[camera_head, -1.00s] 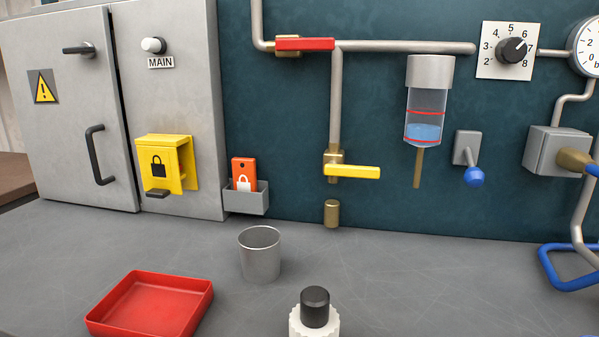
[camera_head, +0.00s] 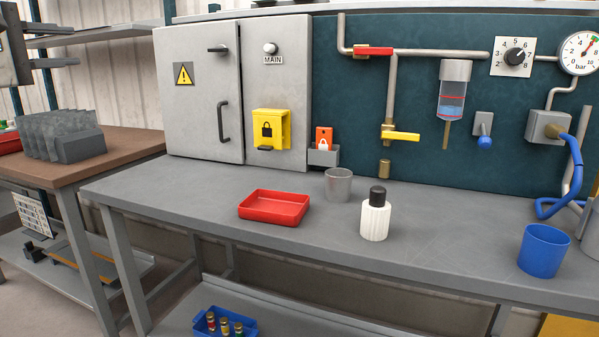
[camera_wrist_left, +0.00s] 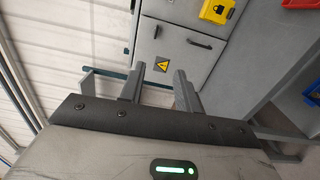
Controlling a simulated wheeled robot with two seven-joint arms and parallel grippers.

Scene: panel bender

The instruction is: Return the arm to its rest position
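My left gripper (camera_head: 72,45) is at the upper left edge of the head view, raised and well away from the workbench. In the left wrist view (camera_wrist_left: 159,78) its two fingers stand apart with nothing between them. Beyond them that view shows the grey cabinet (camera_wrist_left: 176,38) with its warning sign, tilted. The same cabinet (camera_head: 200,120) stands at the back of the bench in the head view. My right gripper is not in either view.
The grey workbench (camera_head: 440,255) carries a red tray (camera_head: 274,208), a metal cup (camera_head: 338,185), a white bottle with a black cap (camera_head: 375,217) and a blue cup (camera_head: 544,250). A brown side table (camera_head: 125,143) with a rack of clear sleeves (camera_head: 60,137) stands left.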

